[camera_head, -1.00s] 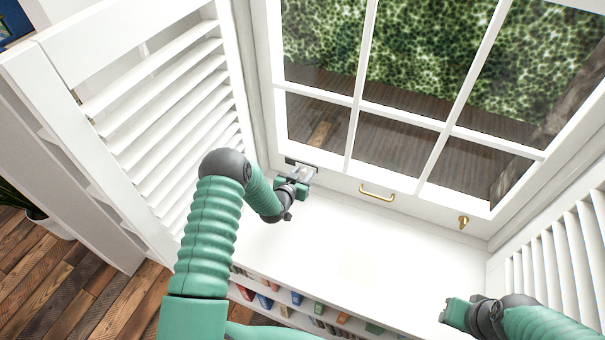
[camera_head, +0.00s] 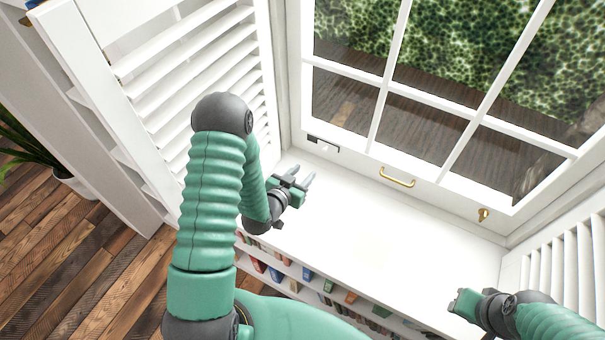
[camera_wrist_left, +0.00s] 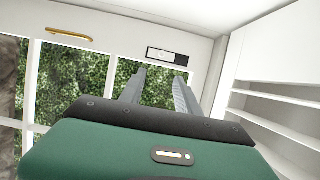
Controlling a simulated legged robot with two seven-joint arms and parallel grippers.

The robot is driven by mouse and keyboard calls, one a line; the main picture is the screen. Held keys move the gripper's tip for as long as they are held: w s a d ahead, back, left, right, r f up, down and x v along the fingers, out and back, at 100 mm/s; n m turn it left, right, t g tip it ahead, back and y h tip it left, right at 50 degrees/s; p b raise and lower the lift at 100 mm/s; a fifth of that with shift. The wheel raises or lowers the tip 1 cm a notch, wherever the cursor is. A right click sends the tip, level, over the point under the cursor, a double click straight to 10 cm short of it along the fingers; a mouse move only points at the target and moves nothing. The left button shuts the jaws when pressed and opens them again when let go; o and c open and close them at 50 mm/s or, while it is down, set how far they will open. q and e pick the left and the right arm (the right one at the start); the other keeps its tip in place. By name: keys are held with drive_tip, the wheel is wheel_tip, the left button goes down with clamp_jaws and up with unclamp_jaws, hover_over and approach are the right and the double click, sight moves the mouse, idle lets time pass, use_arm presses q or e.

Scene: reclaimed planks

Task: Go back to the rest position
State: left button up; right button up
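My left gripper (camera_head: 301,180) is above the left part of the white sill, below the window, and apart from the frame. Its two grey fingers are spread with nothing between them. They also show apart in the left wrist view (camera_wrist_left: 158,88), against the window. My right gripper (camera_head: 458,303) is at the lower right of the head view, over the right end of the sill. Its fingers are too small and foreshortened to tell whether they are apart.
The white window has a brass handle (camera_head: 397,177), a brass knob (camera_head: 483,214) and a dark latch plate (camera_head: 323,144). Louvred shutters (camera_head: 190,85) stand at both sides. Books (camera_head: 307,274) fill a shelf under the sill (camera_head: 380,235). A potted plant (camera_head: 72,185) stands at left.

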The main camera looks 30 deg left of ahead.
idle(0.4)
use_arm(q)
drive_tip(key=s+d+r+g, duration=0.4)
drive_tip(key=s+d+g, duration=0.1)
drive_tip(key=s, duration=0.3)
drive_tip(key=s+d+r+g, duration=0.5)
drive_tip(key=s+d+g, duration=0.1)
drive_tip(key=s, duration=0.3)
drive_tip(key=shift+r+m+h, duration=0.25)
drive_tip(key=shift+m+h, duration=0.05)
drive_tip(key=shift+h, duration=0.1)
drive_tip(key=shift+s+d, duration=0.15)
drive_tip(key=shift+d, duration=0.1)
drive_tip(key=shift+a, duration=0.1)
idle(0.4)
